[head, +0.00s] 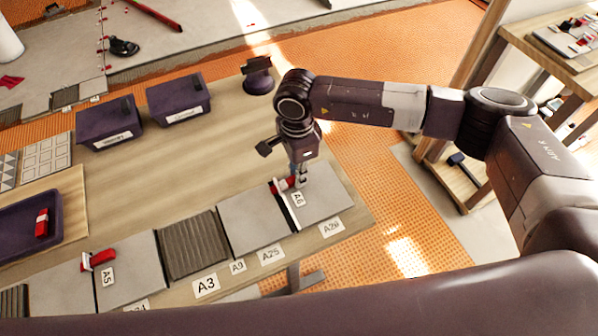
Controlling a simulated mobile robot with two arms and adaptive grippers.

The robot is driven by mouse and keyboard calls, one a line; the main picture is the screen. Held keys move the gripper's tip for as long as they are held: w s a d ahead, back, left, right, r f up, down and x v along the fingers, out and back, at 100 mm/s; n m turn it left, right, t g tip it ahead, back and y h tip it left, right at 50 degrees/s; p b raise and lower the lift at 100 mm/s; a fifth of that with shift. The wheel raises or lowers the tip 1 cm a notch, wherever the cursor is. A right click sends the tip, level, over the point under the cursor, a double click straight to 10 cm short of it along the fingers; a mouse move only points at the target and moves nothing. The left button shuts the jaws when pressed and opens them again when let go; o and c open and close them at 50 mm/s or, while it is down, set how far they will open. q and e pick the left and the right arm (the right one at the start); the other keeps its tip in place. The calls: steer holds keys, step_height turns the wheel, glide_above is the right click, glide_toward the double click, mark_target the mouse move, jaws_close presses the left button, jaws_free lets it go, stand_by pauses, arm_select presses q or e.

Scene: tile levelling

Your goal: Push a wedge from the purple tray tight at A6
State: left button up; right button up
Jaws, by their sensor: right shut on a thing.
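The A6 label (298,199) lies on a grey tile near the right end of the table. A thin white clip (284,208) stands in the joint beside it, between two grey tiles. A red wedge (283,186) is at the clip's upper end. My right gripper (300,181) points down there, shut on the red wedge; its fingertips are small and partly hidden. How far the wedge sits in the clip cannot be told. The purple tray (62,222) at the left edge holds a red wedge (41,223). My left gripper is out of view.
Another red wedge (98,260) sits at the joint by the A5 label (108,277). Two purple bins, one left (108,132) and one right (178,108), stand at the back. A dark ribbed tile (193,243) lies in the row. The table's middle (165,170) is clear.

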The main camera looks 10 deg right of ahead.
steer(key=shift+s+a+b, duration=0.2)
steer(key=shift+a+b, duration=0.1)
steer(key=shift+a, duration=0.5)
stand_by(0.8)
steer(key=o, duration=0.9)
steer(key=shift+r, duration=0.1)
step_height(320, 180, up, 12)
steer(key=shift+f, duration=0.1)
